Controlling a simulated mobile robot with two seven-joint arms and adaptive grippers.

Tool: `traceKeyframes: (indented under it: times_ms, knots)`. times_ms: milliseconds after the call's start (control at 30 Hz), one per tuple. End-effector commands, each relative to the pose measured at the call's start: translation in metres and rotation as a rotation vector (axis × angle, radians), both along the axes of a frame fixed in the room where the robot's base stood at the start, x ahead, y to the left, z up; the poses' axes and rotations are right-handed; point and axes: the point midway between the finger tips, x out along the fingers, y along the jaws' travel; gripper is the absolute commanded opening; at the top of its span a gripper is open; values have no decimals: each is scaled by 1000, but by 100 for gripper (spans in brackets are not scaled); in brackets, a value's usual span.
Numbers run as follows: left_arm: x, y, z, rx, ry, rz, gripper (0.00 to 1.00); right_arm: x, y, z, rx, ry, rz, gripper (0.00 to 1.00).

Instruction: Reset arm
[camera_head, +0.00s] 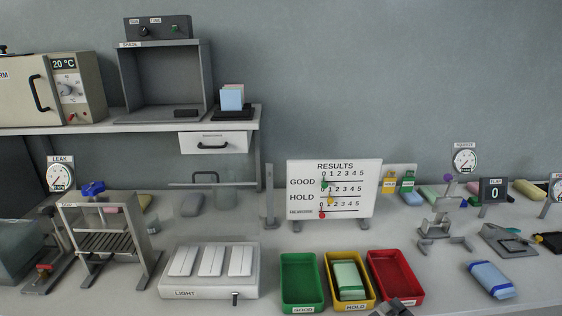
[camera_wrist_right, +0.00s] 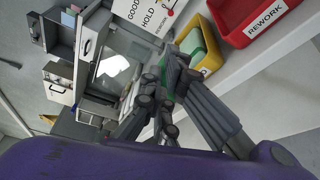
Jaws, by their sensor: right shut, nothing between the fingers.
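My right gripper (camera_wrist_right: 172,62) is shut and empty in the right wrist view, its dark fingers together in front of the yellow HOLD tray. In the head view only a small dark part of it (camera_head: 394,307) shows at the bottom edge, in front of the red tray. My left gripper is not in view.
Green GOOD (camera_head: 285,273), yellow HOLD (camera_head: 371,301) and red REWORK (camera_head: 402,276) trays stand at the front. A green pack (camera_head: 347,277) lies in the HOLD tray. A light box (camera_head: 185,293) stands left, a blue pack (camera_head: 491,280) right, a RESULTS board (camera_head: 350,176) behind.

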Motion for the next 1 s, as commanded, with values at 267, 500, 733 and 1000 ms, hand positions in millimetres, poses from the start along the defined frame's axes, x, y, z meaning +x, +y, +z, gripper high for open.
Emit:
traceKeyframes:
  times_ms: [267, 500, 733, 1000]
  knots:
    - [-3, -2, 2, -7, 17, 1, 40, -27, -31, -80, 612, 354, -294, 0]
    - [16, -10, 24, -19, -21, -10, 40, -123, -25, -180, 1162, 654, -663, 0]
    - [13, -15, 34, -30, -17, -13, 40, -231, 16, -238, 1565, 819, -987, 0]
    - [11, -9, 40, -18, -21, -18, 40, -271, 26, -248, 1622, 835, -1078, 0]
